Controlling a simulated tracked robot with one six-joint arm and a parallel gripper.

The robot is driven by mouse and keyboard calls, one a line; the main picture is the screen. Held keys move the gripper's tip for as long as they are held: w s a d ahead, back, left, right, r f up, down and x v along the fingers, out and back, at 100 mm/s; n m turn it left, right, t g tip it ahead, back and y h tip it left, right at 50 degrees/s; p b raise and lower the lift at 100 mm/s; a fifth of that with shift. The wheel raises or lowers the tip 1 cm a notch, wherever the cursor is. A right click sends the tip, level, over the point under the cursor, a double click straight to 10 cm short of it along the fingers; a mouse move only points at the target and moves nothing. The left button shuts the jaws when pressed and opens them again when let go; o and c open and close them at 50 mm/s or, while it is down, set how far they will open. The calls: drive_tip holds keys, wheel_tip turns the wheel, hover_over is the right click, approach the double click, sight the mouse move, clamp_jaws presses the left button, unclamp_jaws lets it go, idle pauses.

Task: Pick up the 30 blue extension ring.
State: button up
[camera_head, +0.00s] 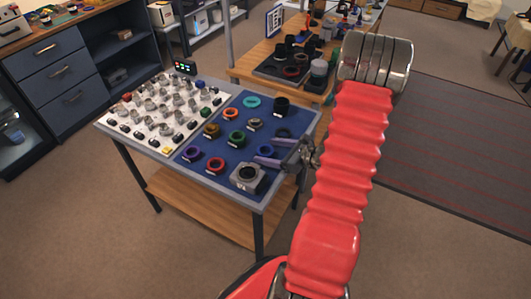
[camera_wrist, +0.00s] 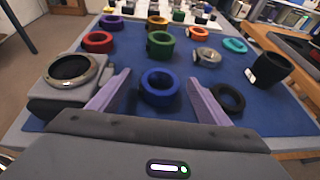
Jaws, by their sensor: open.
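The blue extension ring (camera_wrist: 160,88) stands on the blue mat (camera_wrist: 215,80), in the middle of the wrist view. In the head view the blue ring (camera_head: 265,151) is partly hidden by my fingers. My gripper (camera_wrist: 157,77) is open, with one purple finger left of the ring and one right of it. Gaps of mat show between the ring and both fingers. In the head view my gripper (camera_head: 266,150) reaches over the right side of the mat. I cannot tell the exact height of the fingertips.
A black ring (camera_wrist: 228,98) lies close to the right finger. A grey block with a round opening (camera_wrist: 72,70) stands close to the left finger. A white board (camera_head: 150,110) holds many small parts.

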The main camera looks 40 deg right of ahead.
drive_tip(key=shift+x, duration=1.25)
drive_tip(key=shift+c, duration=0.5)
drive_tip(key=c, duration=1.1)
